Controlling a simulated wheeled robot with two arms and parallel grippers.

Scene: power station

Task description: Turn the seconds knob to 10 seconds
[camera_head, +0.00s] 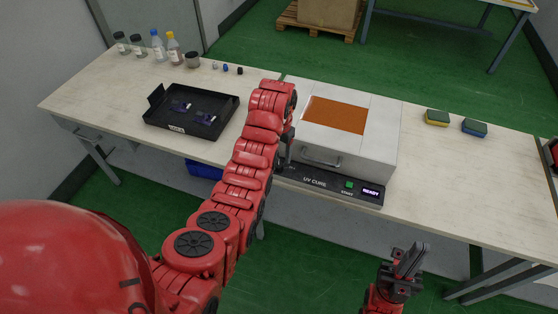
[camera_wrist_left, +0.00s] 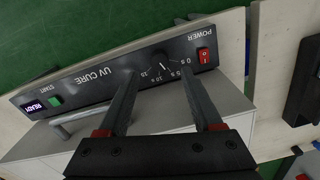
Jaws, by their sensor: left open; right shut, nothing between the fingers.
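The UV cure box's black front panel (camera_head: 330,184) shows in the head view and, upside down, in the left wrist view (camera_wrist_left: 95,81). The round black seconds knob (camera_wrist_left: 162,63) sits between the POWER label and the UV CURE lettering, ringed by small white second marks. It carries a white pointer line; the exact mark it points to is too small to tell. My left gripper (camera_wrist_left: 160,67) is open, its two fingers spread on either side of the knob; contact cannot be told. In the head view my arm hides the knob. My right gripper (camera_head: 410,260) is shut and empty, in front of the table.
A red power switch (camera_wrist_left: 204,56) is close to one left finger. The green START button (camera_head: 349,185) and the READY display (camera_head: 371,192) are at the panel's other end. The box's handle (camera_head: 321,161) sticks out above the panel. A black tray (camera_head: 158,127) stands left.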

